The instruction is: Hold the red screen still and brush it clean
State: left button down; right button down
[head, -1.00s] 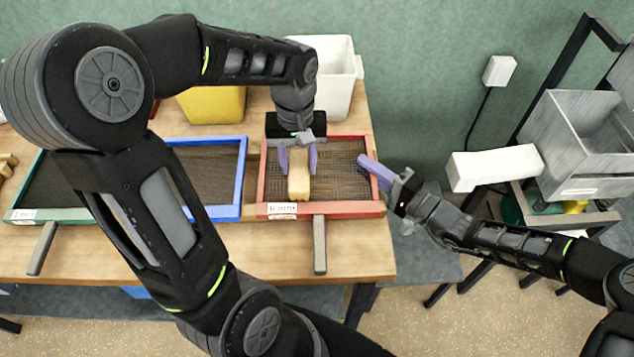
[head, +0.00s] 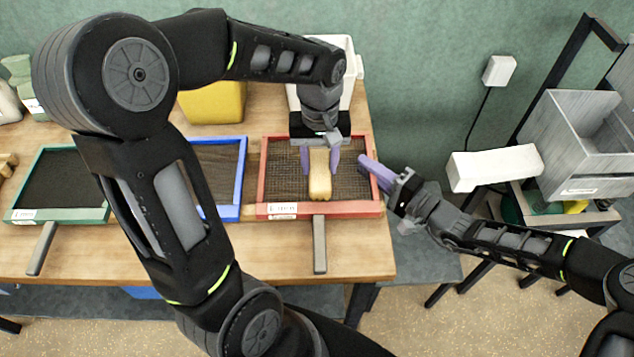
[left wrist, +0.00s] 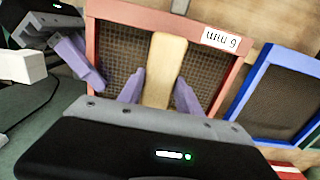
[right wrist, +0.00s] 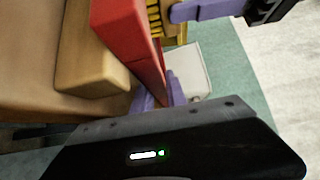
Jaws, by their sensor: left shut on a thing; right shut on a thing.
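The red screen (head: 320,209) is a red-framed tray of brown mesh lying on the wooden table. Its frame also shows in the left wrist view (left wrist: 140,13). My left gripper (head: 320,160) is shut on a wooden brush (head: 319,185) and holds it over the middle of the mesh. The brush shows between the purple fingers in the left wrist view (left wrist: 166,60); its underside is hidden there. My right gripper (head: 368,163) is shut on the screen's right rim, and the red rim runs between its fingers in the right wrist view (right wrist: 130,40).
A blue-framed screen (head: 241,180) and a green-framed screen (head: 58,214) lie to the left. A yellow bin (head: 213,103) and a white bin (head: 350,70) stand behind. A grey hopper (head: 575,130) stands at the right. My left arm covers part of the table.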

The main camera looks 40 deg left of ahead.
aim_at(342, 180)
pick_arm(q)
jog(key=shift+w+d, duration=0.4)
jog(key=shift+d, duration=0.1)
jog(key=shift+w+d+f, duration=0.1)
jog(key=shift+w+d, duration=0.45)
jog(key=shift+d, duration=0.2)
jog(key=shift+w+d, duration=0.5)
jog(key=shift+d, duration=0.2)
